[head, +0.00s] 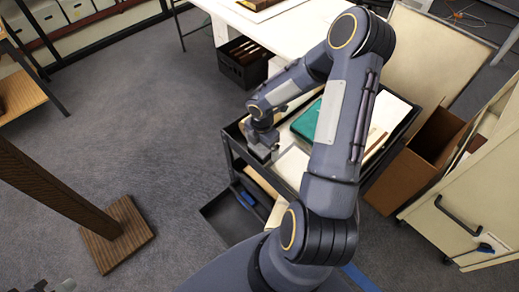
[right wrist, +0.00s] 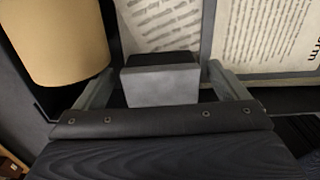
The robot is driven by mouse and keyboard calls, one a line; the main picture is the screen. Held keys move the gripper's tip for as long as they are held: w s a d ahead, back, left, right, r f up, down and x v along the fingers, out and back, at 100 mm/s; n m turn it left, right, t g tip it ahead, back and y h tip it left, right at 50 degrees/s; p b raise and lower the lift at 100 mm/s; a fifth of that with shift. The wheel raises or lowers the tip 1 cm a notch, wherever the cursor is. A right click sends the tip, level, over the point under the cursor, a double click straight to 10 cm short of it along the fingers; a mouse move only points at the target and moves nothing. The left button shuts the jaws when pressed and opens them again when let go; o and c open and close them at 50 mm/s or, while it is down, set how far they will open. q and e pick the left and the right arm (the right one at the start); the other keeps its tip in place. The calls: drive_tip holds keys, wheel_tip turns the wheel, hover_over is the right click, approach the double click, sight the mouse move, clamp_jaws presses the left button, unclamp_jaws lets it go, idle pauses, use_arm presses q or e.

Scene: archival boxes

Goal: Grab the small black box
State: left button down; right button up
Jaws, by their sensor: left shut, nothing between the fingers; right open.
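The small black box (right wrist: 160,82) shows in the right wrist view, with a dark top and a lighter grey near face. It sits beside printed sheets. My right gripper (right wrist: 160,72) is open, with one finger on either side of the box and a visible gap on each side. In the head view my right gripper (head: 263,146) is low over the near left end of the black cart (head: 228,140), and I cannot clearly make out the box there. My left gripper (head: 62,286) is only partly in view at the bottom left edge, away from the cart, shut and empty.
A green box (head: 306,122) and papers lie on the cart. A tan cylinder (right wrist: 55,42) stands left of the box in the wrist view. An open cardboard box (head: 415,165) and a cream cabinet (head: 465,215) are at the right. A wooden post (head: 60,190) stands left; carpet between is clear.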

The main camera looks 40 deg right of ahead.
drive_tip(key=shift+f, duration=0.4)
drive_tip(key=shift+c, duration=0.3)
drive_tip(key=c, duration=1)
